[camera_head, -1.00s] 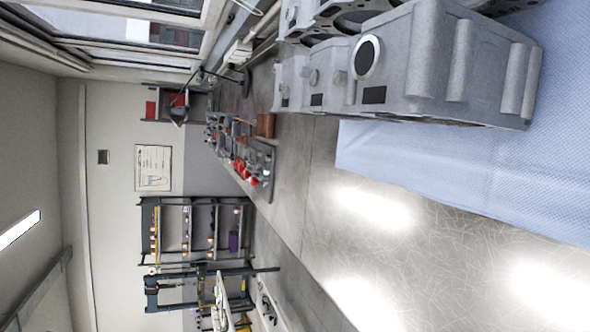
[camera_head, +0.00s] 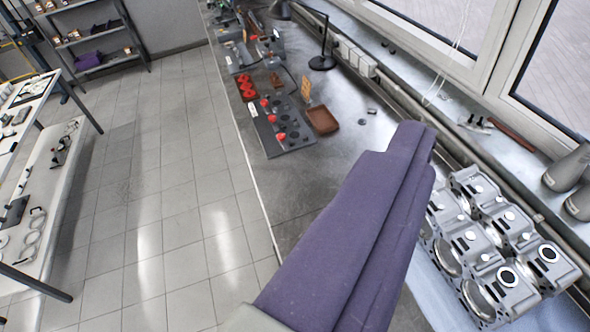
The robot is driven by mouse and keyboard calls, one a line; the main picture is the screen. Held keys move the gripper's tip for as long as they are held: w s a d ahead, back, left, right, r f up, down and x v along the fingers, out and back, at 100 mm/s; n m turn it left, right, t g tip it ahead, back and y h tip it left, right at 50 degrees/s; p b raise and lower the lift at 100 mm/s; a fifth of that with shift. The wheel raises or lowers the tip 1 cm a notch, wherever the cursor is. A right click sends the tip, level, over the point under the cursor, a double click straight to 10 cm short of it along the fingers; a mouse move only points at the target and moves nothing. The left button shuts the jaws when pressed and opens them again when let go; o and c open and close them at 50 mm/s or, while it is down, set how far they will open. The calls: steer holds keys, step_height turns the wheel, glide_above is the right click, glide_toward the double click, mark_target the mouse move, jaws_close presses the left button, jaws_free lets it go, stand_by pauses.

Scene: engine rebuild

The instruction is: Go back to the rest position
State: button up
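My gripper's fingers do not show, so I cannot see whether it is open or shut. A long, folded-looking purple form (camera_head: 350,240) with a pale grey end crosses the lower middle of the view, very close. I cannot tell whether it is part of my own arm. It hides part of the workbench (camera_head: 310,185) and part of the engine castings on the right.
Grey engine castings (camera_head: 470,285) stand on a blue mat (camera_head: 425,290) at the right, by the windows. A dark tray with red-topped parts (camera_head: 282,130), a brown dish (camera_head: 322,120) and a lamp (camera_head: 322,62) stand farther along. Tiled floor (camera_head: 165,190) lies open at left.

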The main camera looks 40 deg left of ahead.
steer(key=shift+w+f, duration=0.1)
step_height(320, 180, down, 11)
steer(key=b, duration=1.1)
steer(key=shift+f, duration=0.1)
